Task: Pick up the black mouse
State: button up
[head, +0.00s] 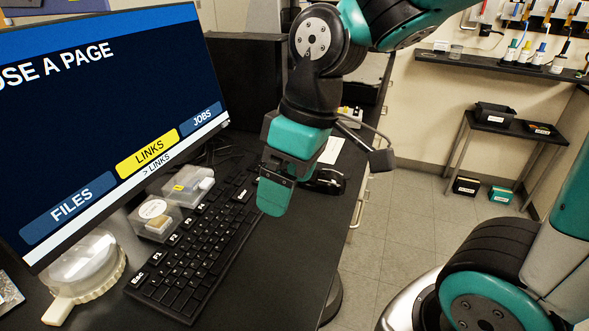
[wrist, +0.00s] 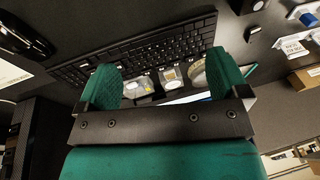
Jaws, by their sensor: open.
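A dark, rounded, glossy object (head: 328,181) lies on the black desk past the keyboard's far end, partly behind my gripper. It may be the black mouse, but I cannot tell for sure. A similar dark shape (wrist: 22,38) shows at the left edge of the wrist view. My gripper (head: 273,196) points down above the far part of the keyboard, left of that object in the head view. In the wrist view my gripper (wrist: 165,80) has its two green fingers wide apart, with nothing held between them.
The keyboard (head: 195,250) runs along the monitor (head: 110,110). Small clear boxes (head: 155,220) and a round clear-lidded dish (head: 85,262) stand between them. The desk right of the keyboard is bare up to its edge. Another dark item (wrist: 246,6) shows at the top of the wrist view.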

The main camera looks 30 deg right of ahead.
jog(key=w+d+r+h+p, duration=0.2)
jog(key=w+d+p, duration=0.1)
jog(key=w+d, duration=0.65)
jog(key=n+h+p, duration=0.1)
jog(key=p, duration=0.3)
send_over(325, 174)
jog(key=shift+g, duration=0.3)
notch_tip(325, 174, down, 12)
jog(key=shift+f, duration=0.1)
jog(key=shift+f+p, duration=0.9)
jog(key=shift+f, duration=2.15)
jog(key=shift+w, duration=0.1)
jog(key=c, duration=1)
